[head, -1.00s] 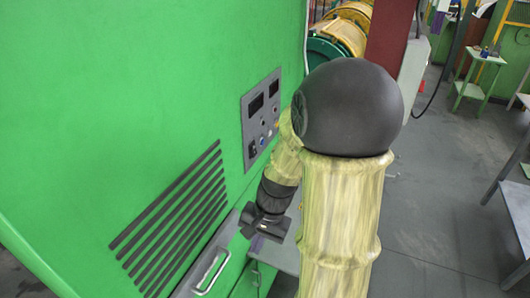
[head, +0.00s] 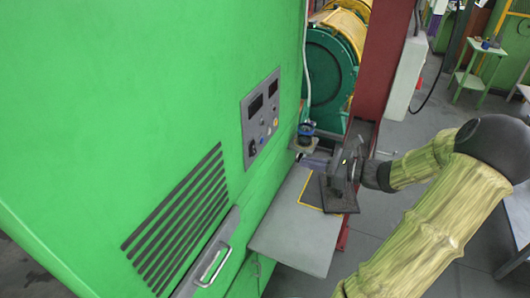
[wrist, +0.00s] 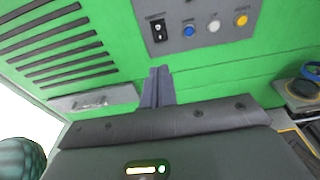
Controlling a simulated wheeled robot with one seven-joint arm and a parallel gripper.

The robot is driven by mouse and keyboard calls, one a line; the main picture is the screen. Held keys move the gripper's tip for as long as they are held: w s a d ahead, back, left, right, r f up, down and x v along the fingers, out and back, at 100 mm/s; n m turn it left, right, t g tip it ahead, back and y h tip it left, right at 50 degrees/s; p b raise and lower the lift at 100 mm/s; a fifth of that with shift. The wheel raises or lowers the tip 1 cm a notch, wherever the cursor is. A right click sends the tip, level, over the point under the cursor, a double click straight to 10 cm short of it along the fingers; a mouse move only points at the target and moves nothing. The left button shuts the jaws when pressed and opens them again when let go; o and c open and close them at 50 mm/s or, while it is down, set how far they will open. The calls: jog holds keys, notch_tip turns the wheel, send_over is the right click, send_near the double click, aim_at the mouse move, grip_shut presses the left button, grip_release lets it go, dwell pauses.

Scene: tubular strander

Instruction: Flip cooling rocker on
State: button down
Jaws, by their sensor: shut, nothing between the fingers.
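A black rocker switch (wrist: 158,30) sits at the left of a grey control panel (wrist: 205,42) on the green cabinet. Its small label is too blurred to read. The rocker also shows low on the panel in the head view (head: 252,148). My gripper (head: 306,161) is to the right of the panel and a little lower, its fingers pointing left toward the cabinet face. In the wrist view my gripper's fingertips (wrist: 158,70) are together, empty, below the rocker and apart from it. I cannot tell which way the rocker is tipped.
Blue, white and yellow buttons (wrist: 214,27) sit right of the rocker. Vent slots (head: 178,220) and a metal handle (head: 213,267) are lower left. A grey shelf (head: 297,228) lies below my gripper. A small stand with a blue-ringed black item (head: 306,130) is close by.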

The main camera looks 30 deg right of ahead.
aim_at(255, 153)
dwell(0.3)
jog(key=p+x, duration=0.5)
jog(key=x, duration=0.8)
jog(key=shift+w+a+r, duration=0.1)
jog(key=shift+a+r, duration=0.05)
jog(key=shift+w+a, duration=0.25)
jog(key=shift+w, duration=0.05)
jog(key=shift+f, duration=0.25)
jog(key=shift+f, duration=0.1)
